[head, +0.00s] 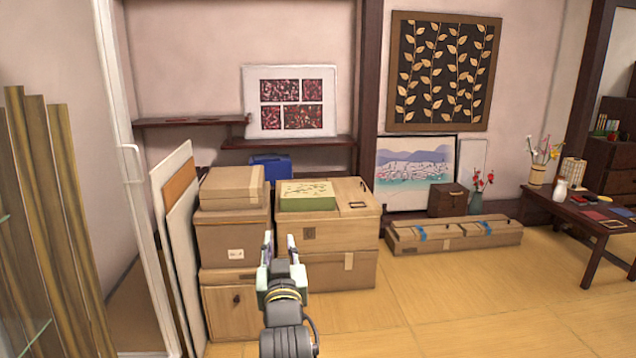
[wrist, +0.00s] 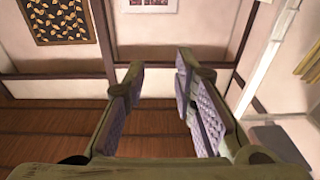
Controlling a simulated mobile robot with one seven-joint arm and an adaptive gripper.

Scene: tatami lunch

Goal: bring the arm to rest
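My gripper (head: 280,246) is raised in front of the stacked cardboard boxes in the head view, its two fingers pointing up and away. In the wrist view my gripper (wrist: 160,90) shows its two padded fingers spread apart with nothing between them. Wall and dark wooden boards show through the gap. I cannot tell from the head view how far the gripper is from the boxes behind it.
Stacked boxes (head: 235,240) stand behind my gripper, with a green patterned box (head: 307,196) on top of the right stack. Flat panels (head: 180,230) lean at the left. A long low box (head: 455,236) lies farther right. Tatami floor (head: 470,300) is clear at right, before a low dark table (head: 590,215).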

